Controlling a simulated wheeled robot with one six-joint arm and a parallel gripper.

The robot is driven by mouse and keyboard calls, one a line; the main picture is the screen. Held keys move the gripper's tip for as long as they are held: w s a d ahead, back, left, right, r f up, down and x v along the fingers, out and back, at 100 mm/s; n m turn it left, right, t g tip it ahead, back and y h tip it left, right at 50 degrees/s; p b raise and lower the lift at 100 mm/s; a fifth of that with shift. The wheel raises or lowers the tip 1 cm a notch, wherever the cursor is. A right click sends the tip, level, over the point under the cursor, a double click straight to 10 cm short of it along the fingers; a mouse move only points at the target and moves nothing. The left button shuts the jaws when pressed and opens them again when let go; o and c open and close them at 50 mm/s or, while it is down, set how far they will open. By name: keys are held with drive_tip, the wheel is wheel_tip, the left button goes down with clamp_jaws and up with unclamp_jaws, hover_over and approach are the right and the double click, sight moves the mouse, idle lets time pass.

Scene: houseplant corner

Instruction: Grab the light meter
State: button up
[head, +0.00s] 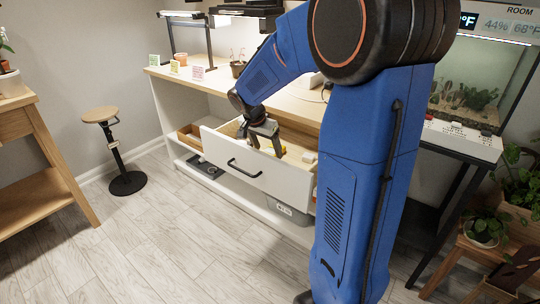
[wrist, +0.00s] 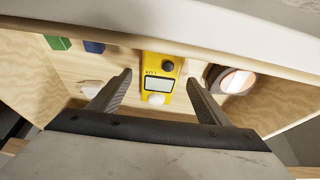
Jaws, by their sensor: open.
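The yellow light meter (wrist: 161,63) lies in the open drawer (head: 262,168), with a grey display, a dark round knob and a white dome. In the wrist view it appears between the two fingers of my gripper (wrist: 158,77). My gripper is open and empty, and no finger is seen touching the meter. In the head view my gripper (head: 264,135) reaches down into the drawer. Only a bit of yellow shows beside it there, and the fingers hide most of the meter.
In the drawer, a green block (wrist: 58,43) and a blue block (wrist: 94,47) lie left of the meter, and a round tin (wrist: 232,80) lies to its right. A stool (head: 101,116) stands on open floor at left.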

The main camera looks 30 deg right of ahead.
drive_tip(key=shift+x, duration=0.9)
drive_tip(key=c, duration=1.2)
drive_tip(key=shift+c, duration=0.2)
drive_tip(key=shift+r, duration=0.1)
